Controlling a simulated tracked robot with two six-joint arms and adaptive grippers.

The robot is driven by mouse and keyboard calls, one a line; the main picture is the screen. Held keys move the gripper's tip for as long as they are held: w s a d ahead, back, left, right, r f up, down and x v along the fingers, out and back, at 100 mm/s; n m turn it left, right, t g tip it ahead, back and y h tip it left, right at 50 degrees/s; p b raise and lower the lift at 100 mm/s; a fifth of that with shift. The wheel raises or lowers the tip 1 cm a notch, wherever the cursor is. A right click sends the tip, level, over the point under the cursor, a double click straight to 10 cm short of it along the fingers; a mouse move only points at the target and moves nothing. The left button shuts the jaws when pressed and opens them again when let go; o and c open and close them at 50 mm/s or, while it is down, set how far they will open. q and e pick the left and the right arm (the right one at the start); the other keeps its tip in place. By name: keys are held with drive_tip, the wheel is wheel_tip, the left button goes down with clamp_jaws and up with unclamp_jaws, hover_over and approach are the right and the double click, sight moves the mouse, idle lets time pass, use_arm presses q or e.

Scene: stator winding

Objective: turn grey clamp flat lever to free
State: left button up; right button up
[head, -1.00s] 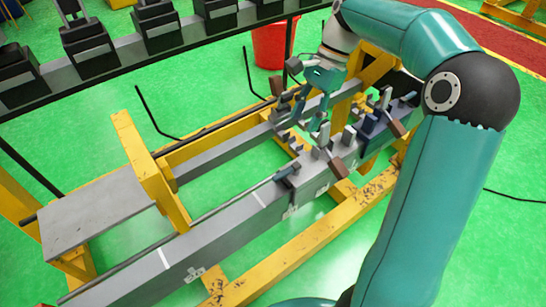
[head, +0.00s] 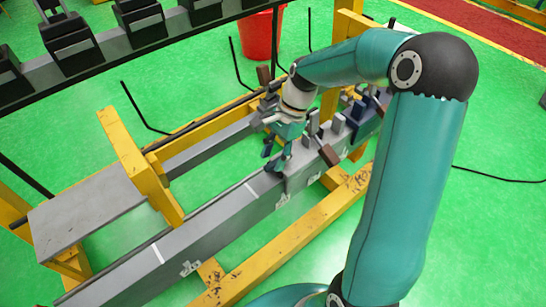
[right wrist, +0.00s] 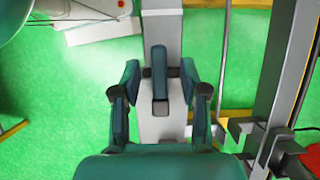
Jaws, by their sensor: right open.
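My right gripper (right wrist: 159,68) is open, with one finger on each side of the lever and visible gaps between. In the head view my right gripper (head: 277,154) points down at the beam (head: 222,211), and its fingers and wrist mostly hide the clamp there. My left gripper is not in view.
Several other clamps and blocks crowd the beam just right of the gripper, one with a brown handle (head: 328,155). A yellow frame (head: 129,152) carries the beams. A red bin (head: 262,38) stands behind. The beam to the left is clear.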

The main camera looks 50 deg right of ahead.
drive_tip(key=shift+a+f, duration=0.2)
drive_tip(key=shift+f, duration=0.3)
clamp_jaws()
